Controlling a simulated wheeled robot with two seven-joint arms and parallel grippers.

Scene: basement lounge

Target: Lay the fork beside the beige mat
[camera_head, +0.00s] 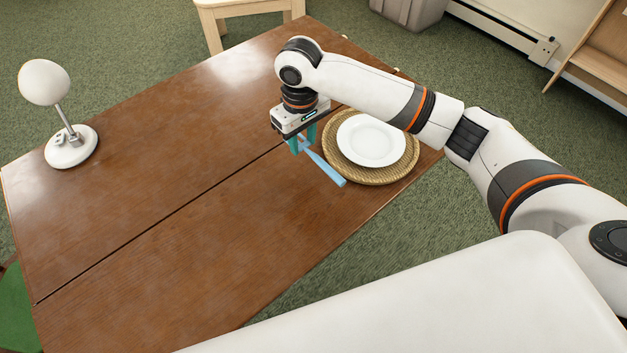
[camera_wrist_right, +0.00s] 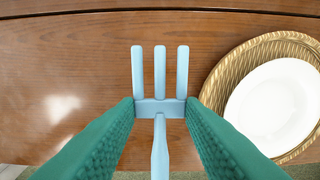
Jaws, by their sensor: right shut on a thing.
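A light blue fork (camera_head: 326,168) is in my right gripper (camera_head: 301,142), just left of the round beige woven mat (camera_head: 377,176). In the right wrist view the fork (camera_wrist_right: 160,108) shows three tines pointing up the picture, with the green fingers of my right gripper (camera_wrist_right: 160,112) on either side of its head. The mat (camera_wrist_right: 222,88) lies to the right of the fork there. I cannot tell whether the fork touches the table. A white plate (camera_head: 371,140) sits on the mat. My left gripper is not in view.
The brown wooden table (camera_head: 170,190) has a seam along its length and much free room at the left. A white lamp-like object (camera_head: 70,145) stands near its far left edge. A light wooden stool (camera_head: 240,12) is behind the table.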

